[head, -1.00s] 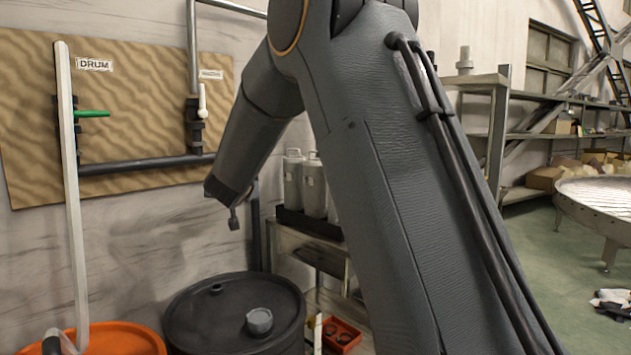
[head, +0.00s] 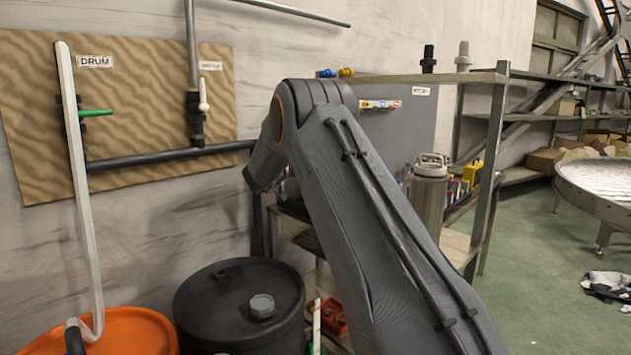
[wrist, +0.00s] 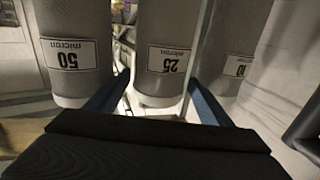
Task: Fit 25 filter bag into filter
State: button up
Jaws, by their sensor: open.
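In the wrist view the 25 micron filter bag (wrist: 168,30), a grey cylinder with an upside-down white label, stands in the middle. My gripper (wrist: 160,88) is open, with one blue-grey finger on each side of this bag's lower end. I cannot tell whether the fingers touch it. The 50 micron bag (wrist: 72,30) is to the left and the 10 micron bag (wrist: 236,45) to the right, both close to the fingers. In the head view my arm hides the bags and the gripper. A metal canister with a pale top (head: 428,200), possibly the filter, stands right of my arm.
A black drum (head: 238,305) and an orange drum (head: 125,330) stand at the front left. A shelf post (head: 492,170) rises right of the canister. A pipe (head: 165,158) runs along the wall board.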

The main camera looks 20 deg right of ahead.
jog(key=shift+x, duration=1.3)
jog(key=c, duration=1.2)
jog(key=shift+r, duration=0.1)
jog(key=shift+c, duration=0.2)
